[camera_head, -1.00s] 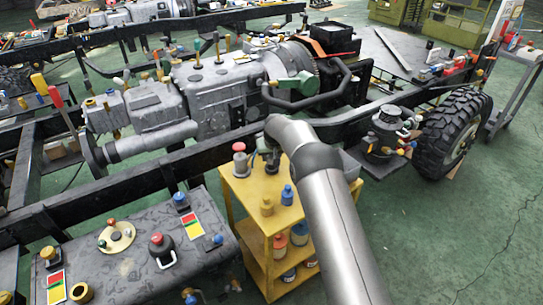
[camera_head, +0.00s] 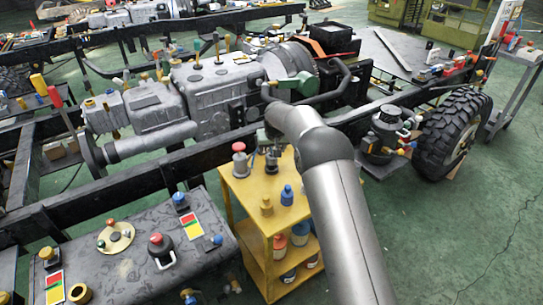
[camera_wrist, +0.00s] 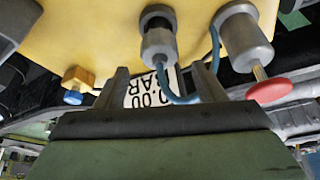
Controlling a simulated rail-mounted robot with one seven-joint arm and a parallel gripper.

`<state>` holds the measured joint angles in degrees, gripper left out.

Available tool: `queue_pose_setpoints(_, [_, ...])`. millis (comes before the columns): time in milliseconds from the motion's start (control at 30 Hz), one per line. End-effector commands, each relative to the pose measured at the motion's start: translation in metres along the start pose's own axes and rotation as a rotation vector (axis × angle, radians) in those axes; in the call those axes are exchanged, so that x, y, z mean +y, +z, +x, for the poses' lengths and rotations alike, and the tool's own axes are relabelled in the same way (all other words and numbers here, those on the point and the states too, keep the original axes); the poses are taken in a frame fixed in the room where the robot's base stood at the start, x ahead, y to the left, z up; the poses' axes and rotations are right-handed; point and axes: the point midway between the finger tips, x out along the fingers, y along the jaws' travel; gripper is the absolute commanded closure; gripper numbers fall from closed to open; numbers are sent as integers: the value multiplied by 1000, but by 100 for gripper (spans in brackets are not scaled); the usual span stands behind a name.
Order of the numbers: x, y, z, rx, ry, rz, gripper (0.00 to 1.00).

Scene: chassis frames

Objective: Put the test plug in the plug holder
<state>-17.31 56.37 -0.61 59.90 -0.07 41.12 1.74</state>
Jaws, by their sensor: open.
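My gripper (camera_wrist: 163,78) is open in the wrist view, one finger on each side of a grey cylindrical fitting (camera_wrist: 158,42) with a blue cable. I cannot tell whether the fingers touch it. A white label reading "0.00 BAR" (camera_wrist: 145,92) shows behind the fingers. To the right is a second grey cylinder (camera_wrist: 243,40) with a red knob (camera_wrist: 270,91). I cannot tell for sure which piece is the test plug and which the plug holder. In the head view the grey fittings (camera_head: 271,160) stand on the yellow cart (camera_head: 238,198); my arm mostly hides the gripper there.
A dark tank (camera_head: 135,255) is at left.

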Motion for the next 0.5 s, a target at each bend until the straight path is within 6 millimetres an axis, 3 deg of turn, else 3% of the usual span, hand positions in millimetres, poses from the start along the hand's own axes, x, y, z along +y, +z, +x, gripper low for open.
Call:
queue_pose_setpoints(200, [0, 0, -43, 1, 0, 0, 37])
queue_pose_setpoints(500, [0, 1, -64, -2, 0, 0, 37])
